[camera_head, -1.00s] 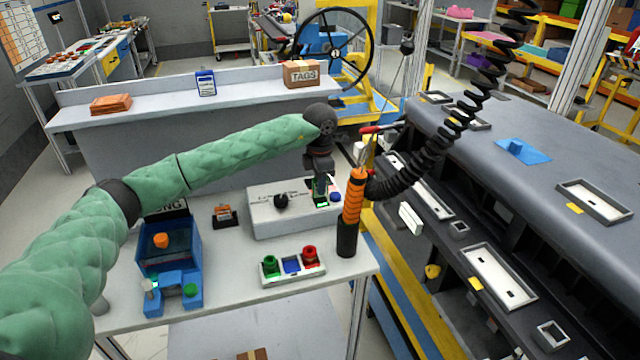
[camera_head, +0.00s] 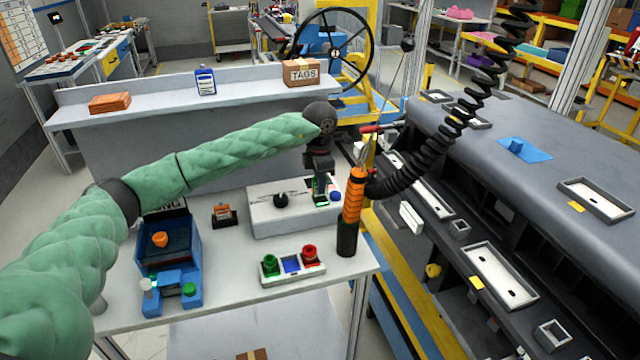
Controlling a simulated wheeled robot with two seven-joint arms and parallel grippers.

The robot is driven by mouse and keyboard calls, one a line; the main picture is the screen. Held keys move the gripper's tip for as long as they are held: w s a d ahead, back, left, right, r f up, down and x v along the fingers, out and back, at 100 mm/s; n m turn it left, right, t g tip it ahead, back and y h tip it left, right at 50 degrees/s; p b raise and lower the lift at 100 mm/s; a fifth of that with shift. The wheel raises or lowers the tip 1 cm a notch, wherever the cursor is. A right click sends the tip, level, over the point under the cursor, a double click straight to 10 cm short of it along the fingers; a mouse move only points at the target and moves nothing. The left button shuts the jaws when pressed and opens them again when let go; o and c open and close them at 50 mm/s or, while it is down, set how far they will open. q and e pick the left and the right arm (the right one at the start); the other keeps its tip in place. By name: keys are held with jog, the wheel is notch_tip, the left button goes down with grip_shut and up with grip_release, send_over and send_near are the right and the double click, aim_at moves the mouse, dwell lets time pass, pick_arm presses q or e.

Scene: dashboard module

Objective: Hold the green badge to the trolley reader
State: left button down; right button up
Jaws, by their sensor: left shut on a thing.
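My left gripper (camera_head: 320,188) is above the right end of a white box (camera_head: 265,219) on the bench. It is shut on a small green piece, which I take to be the green badge (camera_head: 321,184); the dark fingers hide part of it. The white box has a black knob (camera_head: 281,201) and a blue round part (camera_head: 335,196) at its right end, close to the gripper. I cannot tell for sure which part is the reader, nor whether the badge touches the box. My right gripper is out of view.
An orange-handled tool stands in a black holder (camera_head: 347,237) just right of the gripper, with a coiled black hose (camera_head: 440,145) behind. A button panel (camera_head: 292,267) and a blue device (camera_head: 170,260) stand in front. A dark dashboard module (camera_head: 520,165) fills the right.

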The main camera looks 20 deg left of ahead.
pick_arm(q)
jog(key=shift+r, duration=0.15)
jog(key=shift+r+p, duration=0.35)
jog(key=shift+r, duration=2.5)
